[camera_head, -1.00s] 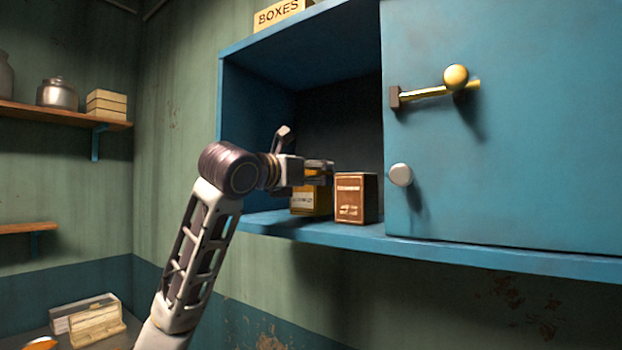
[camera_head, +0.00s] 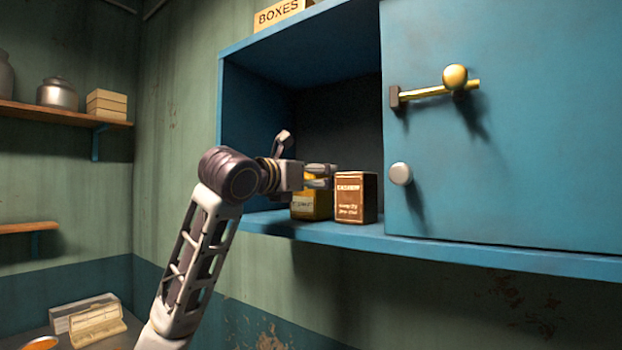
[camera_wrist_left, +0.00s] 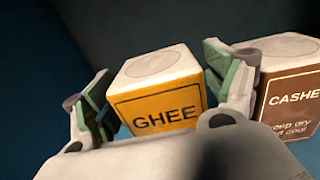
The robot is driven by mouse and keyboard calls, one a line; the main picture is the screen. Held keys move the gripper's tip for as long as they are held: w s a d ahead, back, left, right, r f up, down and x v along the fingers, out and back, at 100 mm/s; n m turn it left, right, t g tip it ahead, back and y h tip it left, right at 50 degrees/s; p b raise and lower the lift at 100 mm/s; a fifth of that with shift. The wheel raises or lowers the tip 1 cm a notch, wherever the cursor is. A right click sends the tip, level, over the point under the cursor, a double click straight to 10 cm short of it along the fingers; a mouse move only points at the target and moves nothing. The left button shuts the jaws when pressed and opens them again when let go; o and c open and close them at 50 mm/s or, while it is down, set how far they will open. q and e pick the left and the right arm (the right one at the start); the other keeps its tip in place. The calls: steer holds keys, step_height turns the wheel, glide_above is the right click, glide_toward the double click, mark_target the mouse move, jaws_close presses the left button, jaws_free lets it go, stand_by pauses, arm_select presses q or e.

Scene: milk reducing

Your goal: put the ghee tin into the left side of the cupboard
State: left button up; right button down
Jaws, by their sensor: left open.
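The ghee tin (camera_head: 311,206) is a yellow-orange box with a pale top. It stands in the open left side of the blue cupboard (camera_head: 250,130), on its floor. In the left wrist view the ghee tin (camera_wrist_left: 155,105) shows its GHEE label. My left gripper (camera_head: 320,177) is open at the top of the tin. In the wrist view its green-padded fingers (camera_wrist_left: 160,92) are on either side of the tin, with a gap at the left finger; I cannot tell whether the right one touches. My right gripper is not in view.
A brown cashew tin (camera_head: 356,199) stands just right of the ghee tin, close to my right-hand finger. The cupboard's right door (camera_head: 510,150) is closed, with a brass latch (camera_head: 435,91) and white knob (camera_head: 401,174). Room is free above the tins.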

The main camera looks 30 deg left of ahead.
arm_select(q)
steer(key=shift+r, duration=0.1)
steer(key=shift+s, duration=0.2)
steer(key=s+a+b, duration=0.1)
steer(key=s+b, duration=0.1)
steer(key=s, duration=0.9)
steer(key=shift+s+a, duration=0.25)
steer(key=shift+a, duration=0.1)
stand_by(0.7)
stand_by(0.7)
